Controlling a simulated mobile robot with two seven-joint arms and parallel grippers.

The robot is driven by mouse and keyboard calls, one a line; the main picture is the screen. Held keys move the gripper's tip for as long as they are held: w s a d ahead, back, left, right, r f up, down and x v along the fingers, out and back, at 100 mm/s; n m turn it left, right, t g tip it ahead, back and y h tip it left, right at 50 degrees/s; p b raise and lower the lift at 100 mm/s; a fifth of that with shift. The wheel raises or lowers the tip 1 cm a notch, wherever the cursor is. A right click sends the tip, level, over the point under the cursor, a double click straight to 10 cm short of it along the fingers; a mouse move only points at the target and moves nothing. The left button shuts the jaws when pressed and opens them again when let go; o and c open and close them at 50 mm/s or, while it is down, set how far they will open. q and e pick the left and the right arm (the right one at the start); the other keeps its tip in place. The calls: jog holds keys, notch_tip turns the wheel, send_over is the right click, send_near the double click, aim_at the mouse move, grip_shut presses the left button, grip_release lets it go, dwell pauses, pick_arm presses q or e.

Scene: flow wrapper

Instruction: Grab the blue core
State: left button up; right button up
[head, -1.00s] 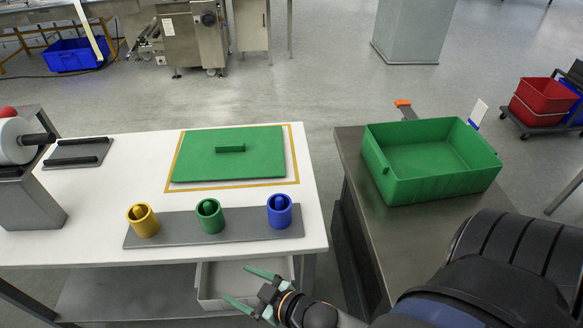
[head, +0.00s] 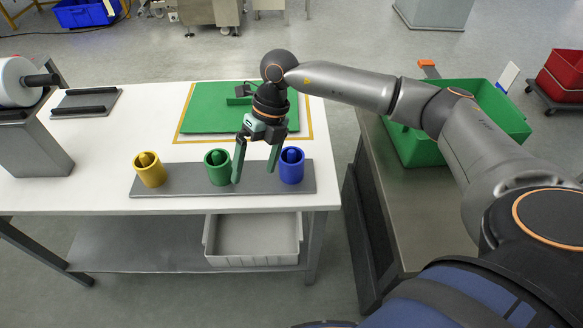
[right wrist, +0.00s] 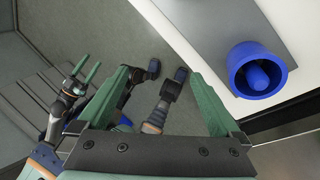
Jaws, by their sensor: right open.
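The blue core (head: 291,166) stands upright at the right end of a grey holder strip (head: 240,190) on the white table, with a peg inside its hollow. It also shows in the right wrist view (right wrist: 255,72), to the right of my right gripper's fingers. My right gripper (head: 254,177) points down over the strip, open and empty. In the head view, its fingers appear between the green core (head: 217,166) and the blue core, the left one overlapping the green core's edge. My left gripper (right wrist: 87,70) shows only in the right wrist view, open and empty, away from the cores.
A yellow core (head: 149,171) stands at the strip's left end. Behind the strip lies a green plate (head: 205,118) with a handle. A green bin (head: 415,150) stands on the side table to the right, partly behind my arm. A grey tray (head: 253,258) sits below the tabletop.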

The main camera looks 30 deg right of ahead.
aim_at(292, 151)
jog(key=d+r+h, duration=0.1)
jog(key=d, duration=0.2)
jog(key=w+d+r+h, duration=0.1)
jog(key=d, duration=0.2)
jog(key=w+d+r+m+h, duration=0.1)
jog(key=d+h, duration=0.1)
jog(key=d, duration=0.2)
jog(key=shift+w+t, duration=0.15)
jog(key=shift+t, duration=0.25)
jog(key=shift+d+f, duration=0.25)
jog(key=shift+d, duration=0.1)
notch_tip(292, 151, down, 6)
jog(key=shift+f, duration=0.1)
jog(key=shift+s+a+f, duration=0.1)
jog(key=shift+s+f, duration=0.05)
jog(key=shift+f, duration=1.25)
jog(key=shift+s+f, duration=0.15)
jog(key=shift+f, duration=1.2)
jog(key=shift+c, duration=0.2)
jog(key=c, duration=1.3)
jog(key=shift+r, duration=0.1)
